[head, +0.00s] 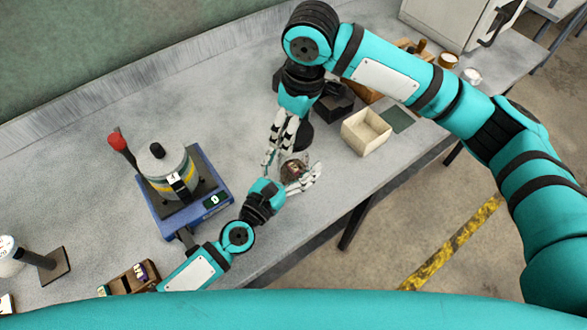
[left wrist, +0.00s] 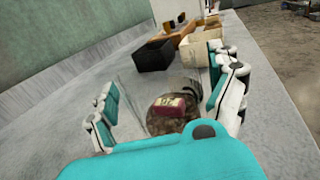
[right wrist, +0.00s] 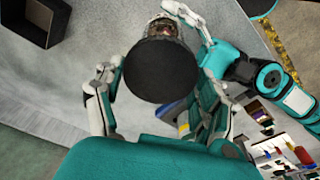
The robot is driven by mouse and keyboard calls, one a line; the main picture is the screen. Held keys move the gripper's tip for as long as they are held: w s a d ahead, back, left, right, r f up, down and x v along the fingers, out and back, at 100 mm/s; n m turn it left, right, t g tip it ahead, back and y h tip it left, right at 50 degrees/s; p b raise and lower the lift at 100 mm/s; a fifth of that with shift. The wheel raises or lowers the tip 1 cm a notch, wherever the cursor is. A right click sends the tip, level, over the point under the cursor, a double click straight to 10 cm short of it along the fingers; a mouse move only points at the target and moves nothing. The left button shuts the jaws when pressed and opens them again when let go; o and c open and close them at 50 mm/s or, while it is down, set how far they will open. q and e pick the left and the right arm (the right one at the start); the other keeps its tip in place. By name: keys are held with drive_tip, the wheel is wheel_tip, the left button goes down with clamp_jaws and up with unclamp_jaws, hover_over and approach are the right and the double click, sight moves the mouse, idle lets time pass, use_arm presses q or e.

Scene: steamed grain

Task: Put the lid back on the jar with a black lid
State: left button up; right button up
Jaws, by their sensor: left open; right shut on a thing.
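The jar (head: 292,169) is clear with dark contents and stands on the bench at the middle. In the left wrist view it shows a red label (left wrist: 170,105). My left gripper (head: 287,166) is open, with its fingers on either side of the jar; contact cannot be told. My right gripper (right wrist: 158,78) is shut on the round black lid (right wrist: 160,71). The lid also shows dark beside the right fingers in the head view (head: 305,136). In the right wrist view the jar (right wrist: 164,27) is partly hidden behind the lid. The lid appears apart from the jar.
A cream open box (head: 366,132) and a black box (head: 335,104) stand to the right of the grippers. A blue hotplate (head: 210,207) with a metal pot (head: 171,172) stands to the left. The bench's front edge is close to the jar. The bench behind the jar is clear.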

use_arm(q)
drive_tip(key=shift+w+d, duration=0.15)
use_arm(e)
drive_tip(key=shift+s, duration=0.1)
use_arm(q)
drive_tip(key=c, duration=1.8)
use_arm(e)
drive_tip(key=shift+f, duration=2.45)
drive_tip(key=shift+f, duration=0.1)
drive_tip(key=shift+f, duration=0.75)
drive_tip(key=shift+f, duration=0.3)
drive_tip(key=shift+f, duration=0.1)
drive_tip(key=shift+c, duration=0.3)
